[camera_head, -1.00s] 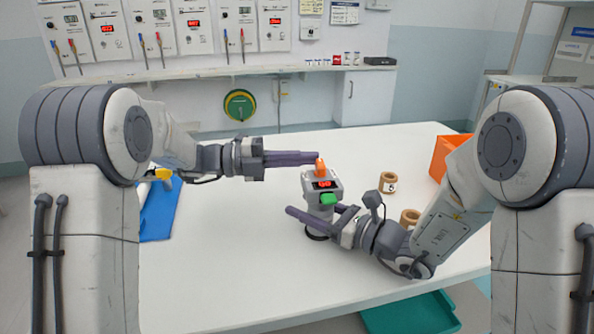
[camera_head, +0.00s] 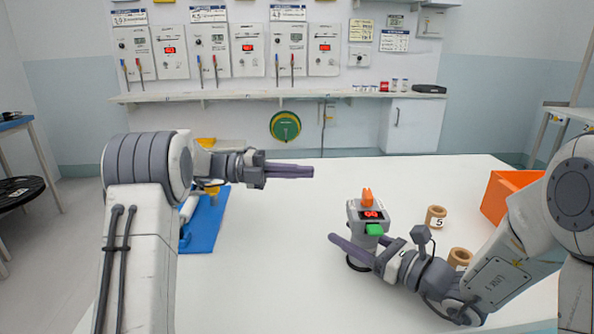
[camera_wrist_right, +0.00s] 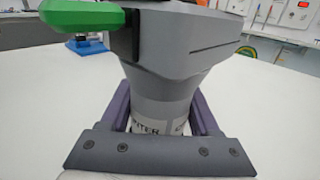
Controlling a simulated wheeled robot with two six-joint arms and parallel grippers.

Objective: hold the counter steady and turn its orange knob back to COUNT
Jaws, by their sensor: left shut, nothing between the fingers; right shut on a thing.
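The counter (camera_head: 355,215) stands upright on the white table, a grey device with a lit red display and a green part at its front. Its orange knob (camera_head: 367,196) sits on top. My right gripper (camera_head: 352,250) is shut on the counter's narrow neck, low down; the right wrist view shows the grey counter body (camera_wrist_right: 185,60) between the purple fingers. The knob is out of that view. My left gripper (camera_head: 312,171) is shut and empty, in the air left of the knob and a little higher in the picture, clear of it.
Wooden rings (camera_head: 436,217) stand right of the counter, one marked 5. An orange bin (camera_head: 500,195) is at the table's right. A blue mat (camera_head: 207,225) with tools lies at the left. The table (camera_head: 270,270) is clear between mat and counter.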

